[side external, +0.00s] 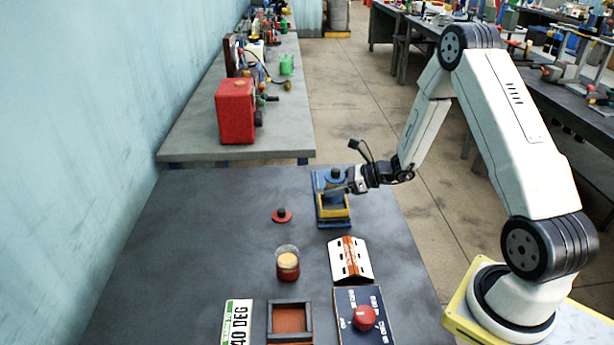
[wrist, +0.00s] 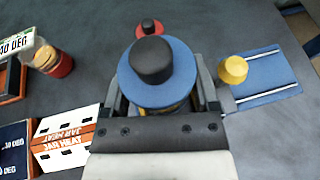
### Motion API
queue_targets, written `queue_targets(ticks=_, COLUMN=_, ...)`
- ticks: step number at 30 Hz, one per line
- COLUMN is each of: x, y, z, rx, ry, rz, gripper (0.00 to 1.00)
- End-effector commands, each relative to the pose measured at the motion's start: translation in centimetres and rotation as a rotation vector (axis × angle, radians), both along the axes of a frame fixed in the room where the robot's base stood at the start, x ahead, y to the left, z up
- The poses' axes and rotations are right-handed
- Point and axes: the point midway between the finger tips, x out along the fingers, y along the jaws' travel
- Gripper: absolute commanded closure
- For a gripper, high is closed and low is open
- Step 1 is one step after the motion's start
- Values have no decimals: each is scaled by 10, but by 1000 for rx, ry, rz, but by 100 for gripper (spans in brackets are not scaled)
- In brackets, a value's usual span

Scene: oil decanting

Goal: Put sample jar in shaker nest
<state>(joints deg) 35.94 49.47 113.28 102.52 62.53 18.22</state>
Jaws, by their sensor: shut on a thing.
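My gripper (side external: 347,183) is shut on the sample jar, which has a wide blue lid (wrist: 157,80) with a black knob. In the side external view the blue lid (side external: 336,176) shows at the fingers, and the jar body is mostly hidden. The shaker nest seems to be the blue base with a yellow frame (side external: 334,213). The jar is upright over or at the far part of this base. I cannot tell whether it touches the base. In the wrist view a blue plate (wrist: 268,82) with a yellow knob (wrist: 233,69) lies right of the jar.
A red lid with a black knob (side external: 282,215) lies on the table. An open glass jar (side external: 288,265) with red and amber contents stands nearer. A JAR HEAT block (side external: 350,260), red-knob panel (side external: 365,318), framed tray (side external: 289,304) and DEG sign (side external: 237,322) are nearby. The table's left is clear.

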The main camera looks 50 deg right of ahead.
Motion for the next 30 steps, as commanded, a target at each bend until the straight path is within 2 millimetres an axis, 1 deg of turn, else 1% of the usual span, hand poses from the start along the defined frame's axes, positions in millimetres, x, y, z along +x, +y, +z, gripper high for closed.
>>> queue_targets(ticks=1, x=2, y=0, z=-3, rx=0, ry=0, rz=1, gripper=95)
queue_targets(ticks=6, x=2, y=0, z=-20, rx=2, ry=1, rz=-1, gripper=95)
queue_targets(ticks=10, x=2, y=-1, z=-30, rx=0, ry=0, rz=-1, gripper=95)
queue_targets(ticks=25, x=2, y=-1, z=-36, rx=0, ry=0, rz=-1, gripper=95)
queue_targets(ticks=26, x=2, y=-1, z=-36, rx=-1, ry=1, rz=-1, gripper=19)
queue_targets(ticks=27, x=2, y=0, z=-36, rx=0, ry=0, rz=-1, gripper=7)
queue_targets(ticks=28, x=2, y=0, z=-36, rx=0, ry=0, rz=-1, gripper=0)
queue_targets(ticks=30, x=2, y=-1, z=-36, rx=-1, ry=1, rz=-1, gripper=0)
